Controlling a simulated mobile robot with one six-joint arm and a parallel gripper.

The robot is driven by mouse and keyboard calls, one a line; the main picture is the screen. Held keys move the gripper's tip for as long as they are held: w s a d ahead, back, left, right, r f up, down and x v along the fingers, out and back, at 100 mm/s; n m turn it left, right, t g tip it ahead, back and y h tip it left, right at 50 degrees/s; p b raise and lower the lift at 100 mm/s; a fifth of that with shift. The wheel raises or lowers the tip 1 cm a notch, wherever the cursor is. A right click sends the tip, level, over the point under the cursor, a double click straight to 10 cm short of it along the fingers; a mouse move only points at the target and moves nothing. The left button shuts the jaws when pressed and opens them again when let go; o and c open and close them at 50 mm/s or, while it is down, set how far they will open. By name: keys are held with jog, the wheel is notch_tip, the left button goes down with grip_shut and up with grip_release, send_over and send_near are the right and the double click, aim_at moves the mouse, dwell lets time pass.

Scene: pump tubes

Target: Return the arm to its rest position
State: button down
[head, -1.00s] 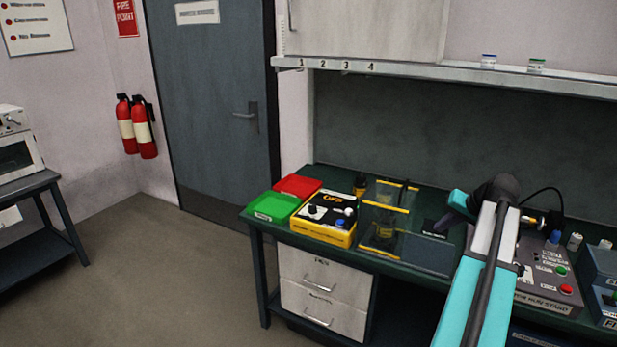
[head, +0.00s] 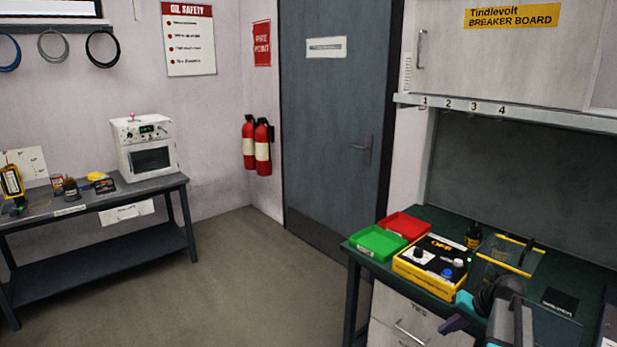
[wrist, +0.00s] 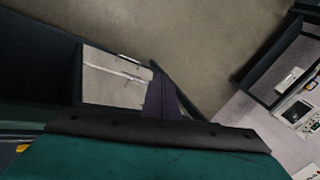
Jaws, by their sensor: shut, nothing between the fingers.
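My arm (head: 507,306) shows at the lower right of the head view, in front of the workbench and its yellow box. My gripper (head: 452,324) points left from it, beside the bench's front edge and near the drawer unit. In the wrist view the dark fingers of my gripper (wrist: 158,72) are together with nothing between them. The lower part of my arm is cut off by the frame.
The green workbench carries a green tray (head: 377,243), a red tray (head: 405,226), a yellow box (head: 430,268) and a clear yellow-edged case (head: 505,262). Drawers (head: 405,325) sit below. A side table (head: 95,205) stands left. The middle floor (head: 260,280) is clear.

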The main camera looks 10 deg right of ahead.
jog(key=s+a+f+n+g+y, duration=0.1)
jog(key=s+a+f+n+g, duration=0.3)
jog(key=a+f, duration=0.9)
jog(key=s+a+f+g, duration=0.2)
jog(key=s+a+f, duration=0.3)
jog(key=a+f, duration=0.85)
jog(key=s+a+f+n+g+h, duration=0.1)
jog(key=s+a+f+g, duration=0.15)
jog(key=s+a, duration=0.35)
jog(key=s+a+f+n+g, duration=0.1)
jog(key=s+a+f, duration=0.25)
jog(key=s, duration=0.45)
jog(key=s+d+f+h, duration=0.1)
jog(key=s+f+h, duration=0.2)
jog(key=s, duration=0.7)
jog(key=shift+s+d+n+g, duration=0.15)
jog(key=shift+s+n+g, duration=0.2)
jog(key=shift+n+g, duration=0.1)
